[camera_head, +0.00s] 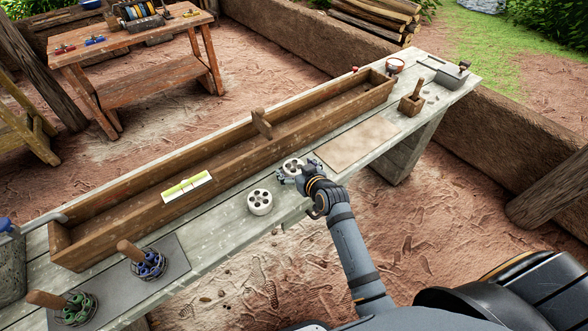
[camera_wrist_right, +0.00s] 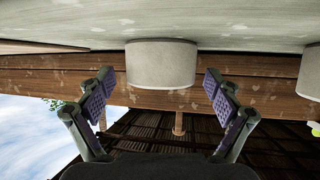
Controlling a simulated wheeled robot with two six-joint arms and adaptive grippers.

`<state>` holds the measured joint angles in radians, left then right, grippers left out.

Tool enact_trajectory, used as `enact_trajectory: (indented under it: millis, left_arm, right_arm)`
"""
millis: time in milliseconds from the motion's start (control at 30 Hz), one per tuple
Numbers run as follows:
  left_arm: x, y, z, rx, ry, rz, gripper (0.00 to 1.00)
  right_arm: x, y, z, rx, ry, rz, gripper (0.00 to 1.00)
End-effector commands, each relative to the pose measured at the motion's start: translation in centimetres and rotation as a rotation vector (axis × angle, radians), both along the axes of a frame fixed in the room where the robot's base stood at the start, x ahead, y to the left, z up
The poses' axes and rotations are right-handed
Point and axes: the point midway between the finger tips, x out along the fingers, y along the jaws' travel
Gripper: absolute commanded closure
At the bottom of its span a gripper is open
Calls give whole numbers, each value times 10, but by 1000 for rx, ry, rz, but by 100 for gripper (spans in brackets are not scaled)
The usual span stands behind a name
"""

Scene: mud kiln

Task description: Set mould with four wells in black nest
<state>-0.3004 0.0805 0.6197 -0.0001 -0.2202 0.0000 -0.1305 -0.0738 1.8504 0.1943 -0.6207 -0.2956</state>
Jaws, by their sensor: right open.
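Two round white moulds with dark wells stand on the plank bench. The nearer-left mould (camera_head: 260,202) stands alone, with several wells in its top. The other mould (camera_head: 291,166) is at my right gripper (camera_head: 284,176), partly hidden by it; I cannot count its wells surely. In the right wrist view my right gripper (camera_wrist_right: 164,105) is open, its fingers on either side of a pale mould (camera_wrist_right: 162,64). My left gripper is not in view.
A tan board (camera_head: 357,144) lies right of the gripper.

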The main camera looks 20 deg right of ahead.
Motion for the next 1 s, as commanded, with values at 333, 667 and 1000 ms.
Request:
enact_trajectory:
  millis: [333, 667, 1000]
  left_arm:
    - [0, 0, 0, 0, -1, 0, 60]
    - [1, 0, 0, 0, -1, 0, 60]
    - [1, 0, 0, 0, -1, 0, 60]
  right_arm:
    - [8, 2, -5, 0, 1, 0, 13]
    - [8, 2, -5, 0, 1, 0, 58]
    - [8, 1, -4, 0, -1, 0, 83]
